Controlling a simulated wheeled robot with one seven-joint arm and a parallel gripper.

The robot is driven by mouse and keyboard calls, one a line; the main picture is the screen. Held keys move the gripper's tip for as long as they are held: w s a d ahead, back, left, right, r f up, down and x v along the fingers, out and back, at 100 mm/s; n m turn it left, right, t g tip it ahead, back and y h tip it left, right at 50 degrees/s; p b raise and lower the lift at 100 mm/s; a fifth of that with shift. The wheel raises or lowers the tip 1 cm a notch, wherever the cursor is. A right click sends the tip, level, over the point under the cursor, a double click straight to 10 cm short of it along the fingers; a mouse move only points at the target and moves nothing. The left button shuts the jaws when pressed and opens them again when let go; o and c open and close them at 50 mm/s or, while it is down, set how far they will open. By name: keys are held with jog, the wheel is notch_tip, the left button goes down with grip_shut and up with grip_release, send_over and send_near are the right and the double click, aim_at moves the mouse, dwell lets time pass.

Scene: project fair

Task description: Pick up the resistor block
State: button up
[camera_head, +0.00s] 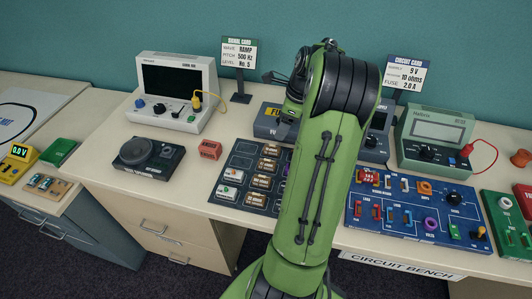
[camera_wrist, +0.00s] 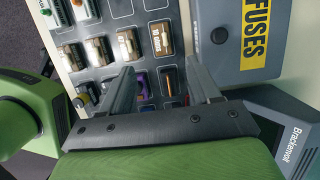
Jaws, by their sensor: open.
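The resistor blocks are small brown-and-white pieces on a dark board (camera_head: 243,153), left of my arm in the head view. In the wrist view one brown block (camera_wrist: 160,38), with a label that seems to read 10 ohms, sits on the board just beyond my fingertips. Other similar blocks (camera_wrist: 130,43) stand in a row to its left. My gripper (camera_wrist: 160,66) is open with nothing between its fingers, over the board. In the head view my arm covers the right part of the board.
A grey case marked FUSES (camera_wrist: 232,52) lies close to my right finger. A circuit board (camera_head: 412,222) and a meter (camera_head: 436,140) stand right of my arm. A scope (camera_head: 176,88) stands at the back left. A circuit card (camera_head: 405,74) reads 10 ohms.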

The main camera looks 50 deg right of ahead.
aim_at(272, 148)
jog(key=b+x, duration=0.3)
jog(key=x, duration=0.8)
jog(key=shift+w+d, duration=0.1)
jog(key=shift+d, duration=0.05)
jog(key=shift+r, duration=0.1)
jog(key=shift+c, duration=0.2)
jog(key=c, duration=1.1)
